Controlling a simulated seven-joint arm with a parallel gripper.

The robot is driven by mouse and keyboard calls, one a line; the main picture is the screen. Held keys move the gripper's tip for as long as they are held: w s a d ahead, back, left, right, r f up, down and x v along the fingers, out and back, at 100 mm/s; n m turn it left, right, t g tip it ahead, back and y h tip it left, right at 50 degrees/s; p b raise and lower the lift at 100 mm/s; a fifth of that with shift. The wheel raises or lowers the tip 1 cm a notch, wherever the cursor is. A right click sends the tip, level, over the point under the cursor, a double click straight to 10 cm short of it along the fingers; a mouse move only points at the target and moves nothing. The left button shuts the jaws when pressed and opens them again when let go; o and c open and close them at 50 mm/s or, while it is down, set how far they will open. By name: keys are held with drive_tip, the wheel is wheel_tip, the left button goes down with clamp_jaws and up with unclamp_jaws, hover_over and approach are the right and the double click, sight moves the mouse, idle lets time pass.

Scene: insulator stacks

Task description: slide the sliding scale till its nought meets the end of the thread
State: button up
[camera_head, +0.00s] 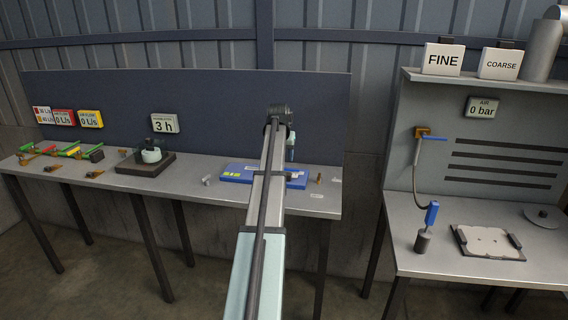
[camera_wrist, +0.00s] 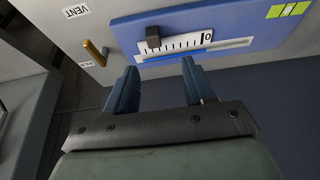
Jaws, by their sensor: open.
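In the wrist view, a white sliding scale (camera_wrist: 183,45) with black tick marks and a "0" at its right end lies on a blue board (camera_wrist: 245,22). A dark knob (camera_wrist: 152,38) stands at the scale's left part. A pale tube with a blue thread (camera_wrist: 195,52) runs just below the scale; the blue ends near the 0, though the exact gap is too small to tell. My gripper (camera_wrist: 160,82) is open and empty, its two blue fingers short of the scale. In the head view, my arm hides part of the blue board (camera_head: 236,172).
A brass peg (camera_wrist: 95,52) stands left of the board, near labels, one reading "VENT" (camera_wrist: 75,12). In the head view, a dark tray with a pale-green vessel (camera_head: 151,155) stands left on the bench. A separate bench with a blue-handled tool (camera_head: 432,213) is at right.

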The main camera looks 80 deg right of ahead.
sight(288, 174)
drive_tip(key=shift+v, duration=1.1)
drive_tip(key=x, duration=0.9)
drive_tip(key=s+x, duration=0.1)
drive_tip(key=x, duration=0.4)
drive_tip(key=shift+s, duration=0.1)
drive_tip(key=shift+c, duration=0.2)
drive_tip(key=shift+a, duration=0.1)
clamp_jaws()
